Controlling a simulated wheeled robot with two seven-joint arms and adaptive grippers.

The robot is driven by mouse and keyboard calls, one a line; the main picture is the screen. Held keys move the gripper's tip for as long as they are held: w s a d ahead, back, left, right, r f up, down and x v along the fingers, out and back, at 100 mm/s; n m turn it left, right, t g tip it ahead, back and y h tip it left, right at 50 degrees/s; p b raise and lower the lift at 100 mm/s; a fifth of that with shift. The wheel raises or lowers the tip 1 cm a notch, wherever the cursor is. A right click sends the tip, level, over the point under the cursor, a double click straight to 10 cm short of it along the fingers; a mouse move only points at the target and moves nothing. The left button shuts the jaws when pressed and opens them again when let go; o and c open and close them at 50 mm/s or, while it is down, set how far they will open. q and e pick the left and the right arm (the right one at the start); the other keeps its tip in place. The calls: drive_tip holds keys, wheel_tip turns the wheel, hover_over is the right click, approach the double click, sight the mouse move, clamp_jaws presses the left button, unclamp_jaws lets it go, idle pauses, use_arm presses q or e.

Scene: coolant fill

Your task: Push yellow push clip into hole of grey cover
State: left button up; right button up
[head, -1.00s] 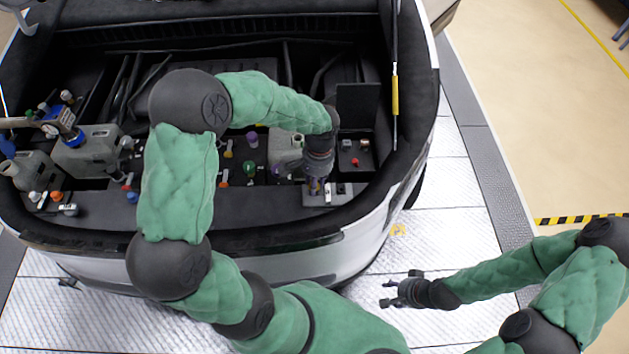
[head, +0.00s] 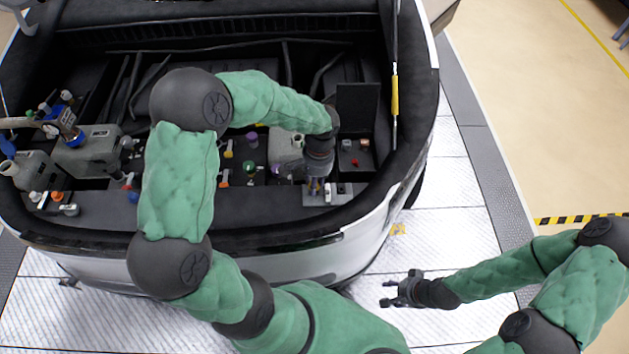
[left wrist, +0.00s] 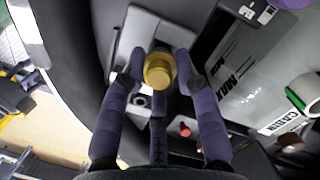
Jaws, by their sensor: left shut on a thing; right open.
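The yellow push clip (left wrist: 158,70) shows in the left wrist view between the purple-grey fingers of my left gripper (left wrist: 160,78), which is shut on it. The grey cover (left wrist: 137,40) lies directly beneath the clip. The clip hides whatever part of the cover is under it, so I cannot tell whether it touches a hole. In the head view my left gripper (head: 318,188) points down over the grey cover (head: 345,196) at the right front of the engine bay. My right gripper (head: 403,290) is open and empty, outside the car.
A grey tank (left wrist: 262,75) with printed marks stands beside the cover. A small red-topped part (head: 355,162) is just behind it. The car's front edge (head: 280,238) curves close in front. Free floor (head: 460,200) lies to the right of the car.

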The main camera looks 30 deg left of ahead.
use_arm(q)
drive_tip(key=shift+f+b, duration=0.65)
drive_tip(key=shift+f, duration=0.3)
drive_tip(key=shift+r, duration=0.2)
drive_tip(key=shift+r+p, duration=0.4)
drive_tip(key=shift+p, duration=0.1)
idle(1.5)
drive_tip(key=shift+f+b, duration=0.3)
drive_tip(key=shift+f, duration=0.3)
drive_tip(key=o, duration=0.8)
drive_tip(key=r, duration=0.4)
drive_tip(key=w+r, duration=0.1)
drive_tip(key=r, duration=0.7)
drive_tip(key=shift+w, duration=0.25)
